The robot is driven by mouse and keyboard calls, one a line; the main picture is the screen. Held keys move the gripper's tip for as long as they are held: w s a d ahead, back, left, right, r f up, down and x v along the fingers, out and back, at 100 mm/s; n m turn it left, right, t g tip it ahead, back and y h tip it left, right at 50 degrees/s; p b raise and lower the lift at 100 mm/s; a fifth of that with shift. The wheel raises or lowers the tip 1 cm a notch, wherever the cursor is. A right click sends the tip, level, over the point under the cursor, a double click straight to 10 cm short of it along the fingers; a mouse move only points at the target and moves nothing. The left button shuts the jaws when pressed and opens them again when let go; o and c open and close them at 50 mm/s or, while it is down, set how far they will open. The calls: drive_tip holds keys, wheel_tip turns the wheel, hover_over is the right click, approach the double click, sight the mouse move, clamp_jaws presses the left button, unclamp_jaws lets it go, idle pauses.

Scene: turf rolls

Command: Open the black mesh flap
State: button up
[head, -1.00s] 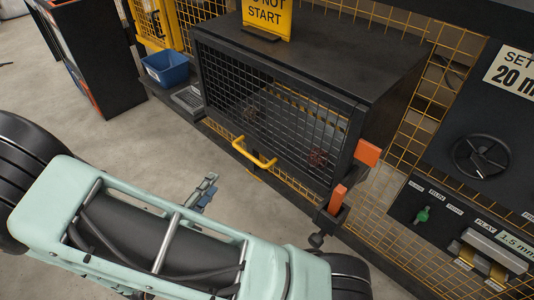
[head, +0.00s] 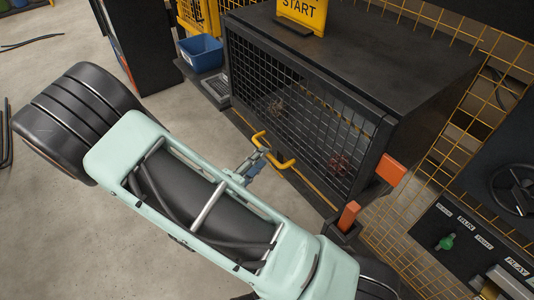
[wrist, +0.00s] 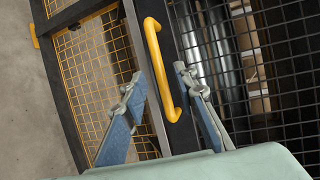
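The black mesh flap (head: 312,118) covers the front of a black cabinet (head: 400,55) and looks shut. A yellow bar handle (head: 284,161) is fixed at the flap's lower edge. My gripper (head: 258,155) is at the left part of this handle. In the wrist view, the mesh (wrist: 275,75) lies to the right and the handle (wrist: 157,60) runs between the two spread fingers of my gripper (wrist: 158,76). The fingers are open, one on each side of the handle, with gaps visible. How deep the handle sits between them is hard to tell.
A yellow sign (head: 303,12) stands on the cabinet. Orange blocks (head: 390,172) are at its right front corner. A blue bin (head: 201,52) stands left of it. A control panel (head: 470,235) with a green knob is at right. Concrete floor lies open at left.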

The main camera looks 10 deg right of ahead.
drive_tip(key=shift+x, duration=2.15)
drive_tip(key=shift+c, duration=0.4)
clamp_jaws()
